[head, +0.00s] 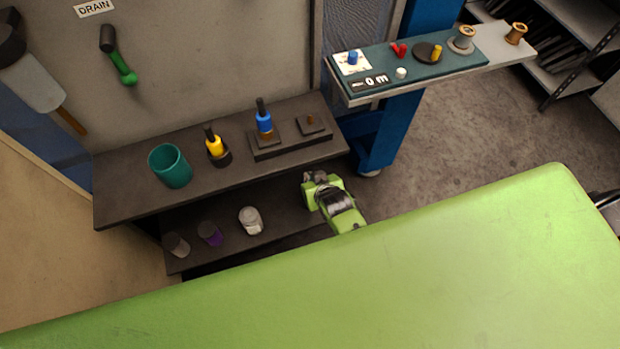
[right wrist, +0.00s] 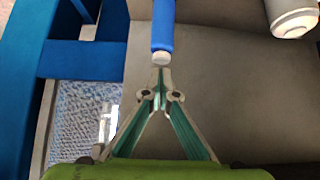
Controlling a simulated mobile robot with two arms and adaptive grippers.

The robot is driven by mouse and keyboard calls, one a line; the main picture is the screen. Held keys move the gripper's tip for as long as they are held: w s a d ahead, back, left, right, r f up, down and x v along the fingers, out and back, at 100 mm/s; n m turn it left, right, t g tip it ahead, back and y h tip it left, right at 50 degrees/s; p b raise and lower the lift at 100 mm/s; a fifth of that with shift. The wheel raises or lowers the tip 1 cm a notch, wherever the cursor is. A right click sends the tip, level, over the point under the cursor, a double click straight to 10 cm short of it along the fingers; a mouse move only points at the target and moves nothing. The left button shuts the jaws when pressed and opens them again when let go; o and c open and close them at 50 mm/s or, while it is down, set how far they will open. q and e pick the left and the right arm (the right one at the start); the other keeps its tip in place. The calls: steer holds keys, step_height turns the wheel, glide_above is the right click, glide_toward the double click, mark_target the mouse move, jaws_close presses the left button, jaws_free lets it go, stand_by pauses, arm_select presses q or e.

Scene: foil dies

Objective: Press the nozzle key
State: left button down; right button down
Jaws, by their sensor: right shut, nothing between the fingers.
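A dark teal control board (head: 445,62) stands at the upper right in the head view. It carries a blue button (head: 353,58) on a white plate, a red piece (head: 399,50), a black dial with a yellow knob (head: 436,51) and a small white button (head: 401,73). I cannot tell which is the nozzle key. My right gripper (head: 309,178) is by the shelves' right end, well below and left of the board. In the right wrist view its fingers (right wrist: 161,78) are shut and empty, just short of a blue rod (right wrist: 163,25) with a pale end. My left gripper is out of view.
The upper shelf (head: 125,200) holds a teal cup (head: 170,166), a yellow-handled tool (head: 214,145) and a blue-handled tool (head: 264,122). Several small jars, one whitish (head: 251,220), stand on the lower shelf. Blue uprights (head: 380,135) support the board. Open floor (head: 470,140) lies right.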

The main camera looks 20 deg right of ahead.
steer(key=shift+f, duration=0.4)
